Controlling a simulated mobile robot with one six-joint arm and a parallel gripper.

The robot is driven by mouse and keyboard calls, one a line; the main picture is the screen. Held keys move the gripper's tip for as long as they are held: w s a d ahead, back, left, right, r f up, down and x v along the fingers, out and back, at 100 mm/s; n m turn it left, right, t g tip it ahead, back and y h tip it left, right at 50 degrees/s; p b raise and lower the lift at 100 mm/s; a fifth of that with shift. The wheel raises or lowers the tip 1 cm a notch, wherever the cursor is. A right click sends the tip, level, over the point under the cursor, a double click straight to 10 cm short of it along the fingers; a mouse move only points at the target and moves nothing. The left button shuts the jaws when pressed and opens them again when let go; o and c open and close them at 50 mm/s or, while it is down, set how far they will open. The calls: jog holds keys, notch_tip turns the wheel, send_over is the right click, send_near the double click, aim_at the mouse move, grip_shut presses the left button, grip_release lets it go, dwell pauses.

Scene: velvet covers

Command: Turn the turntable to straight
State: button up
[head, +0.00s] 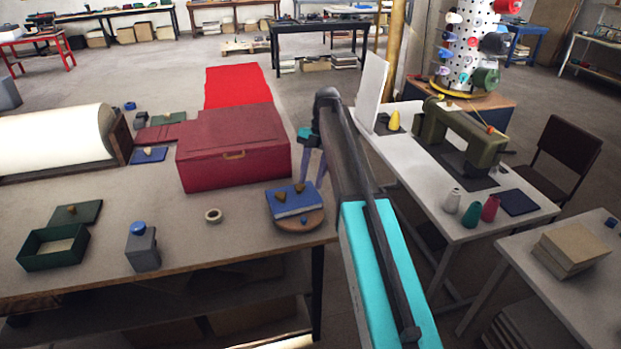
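The turntable (298,226) is a round wooden disc near the right front corner of the large table. A blue book-like block (292,203) with small tan knobs lies on it and looks turned slightly askew to the table edge. A small blue spot shows on the disc's front part. My gripper (312,181) hangs above and behind the right side of the blue block, its two purple fingers pointing down. The fingers are apart with nothing seen between them. I cannot tell whether a fingertip touches the block. My arm hides the area right of the gripper.
A red box (232,147) stands just left of the gripper. A tape roll (213,216), a grey bottle with a blue cap (142,246) and a green open box (54,246) are farther left. A white sewing table (440,208) with a green sewing machine (458,135) stands right.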

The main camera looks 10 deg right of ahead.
jog(key=shift+w+d+r+p, duration=0.15)
jog(key=shift+r+p, duration=0.15)
jog(key=shift+r, duration=0.2)
jog(key=shift+c, duration=0.2)
